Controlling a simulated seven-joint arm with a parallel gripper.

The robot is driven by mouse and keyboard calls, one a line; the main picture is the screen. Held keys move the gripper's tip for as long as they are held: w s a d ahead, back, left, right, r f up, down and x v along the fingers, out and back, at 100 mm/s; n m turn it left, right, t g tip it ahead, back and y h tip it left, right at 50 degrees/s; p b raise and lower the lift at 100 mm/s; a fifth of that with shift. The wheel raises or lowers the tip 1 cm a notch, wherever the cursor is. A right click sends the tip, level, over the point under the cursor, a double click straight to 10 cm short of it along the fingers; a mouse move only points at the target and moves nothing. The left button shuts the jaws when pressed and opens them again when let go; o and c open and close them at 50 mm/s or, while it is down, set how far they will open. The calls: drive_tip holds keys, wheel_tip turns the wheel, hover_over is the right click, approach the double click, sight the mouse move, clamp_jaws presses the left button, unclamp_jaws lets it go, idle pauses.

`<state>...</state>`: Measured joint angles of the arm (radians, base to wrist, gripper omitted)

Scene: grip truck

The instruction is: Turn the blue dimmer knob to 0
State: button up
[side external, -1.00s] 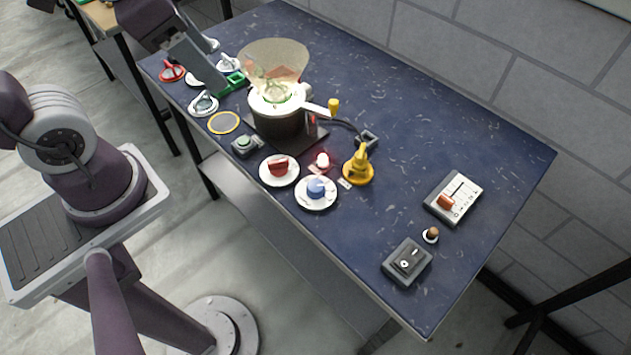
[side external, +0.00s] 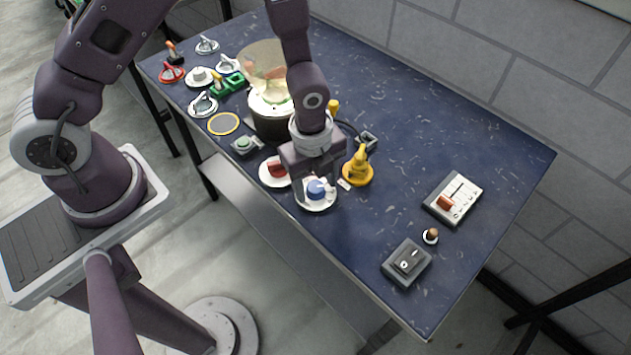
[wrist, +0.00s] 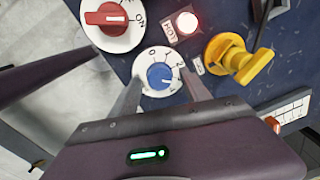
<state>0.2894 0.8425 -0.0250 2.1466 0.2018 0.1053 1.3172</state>
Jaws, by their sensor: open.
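The blue dimmer knob (side external: 317,188) sits on a round white dial near the table's front edge. In the wrist view the blue knob (wrist: 160,76) shows from above, with the numbers 0, 1 and 2 partly readable on the white dial (wrist: 148,58) around it. My gripper (wrist: 163,92) is open above the dial, with one finger on each side of the knob. It points down over the dial in the side view (side external: 315,185). I cannot tell whether the fingers touch the knob. Part of the dial's near side is hidden by the gripper.
A red switch knob (wrist: 107,18) on a white plate stands left of the dial. A lit red HOT lamp (wrist: 187,22) and a yellow valve (wrist: 240,58) stand close by. A pot (side external: 270,112) is behind. A slider box (side external: 453,198) and a black switch box (side external: 407,262) are at right.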

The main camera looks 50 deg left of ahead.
drive_tip(key=shift+f, duration=0.15)
clamp_jaws()
drive_tip(key=shift+n, duration=0.3)
drive_tip(key=n, duration=0.5)
drive_tip(key=shift+w, duration=0.1)
drive_tip(key=n, duration=0.6)
drive_tip(key=shift+w+y, duration=0.1)
drive_tip(key=shift+y, duration=0.2)
drive_tip(key=n, duration=0.6)
drive_tip(key=shift+n, duration=0.3)
drive_tip(key=n, duration=0.5)
drive_tip(key=shift+w+n+g, duration=0.1)
drive_tip(key=shift+n+g, duration=0.2)
drive_tip(key=shift+g, duration=0.1)
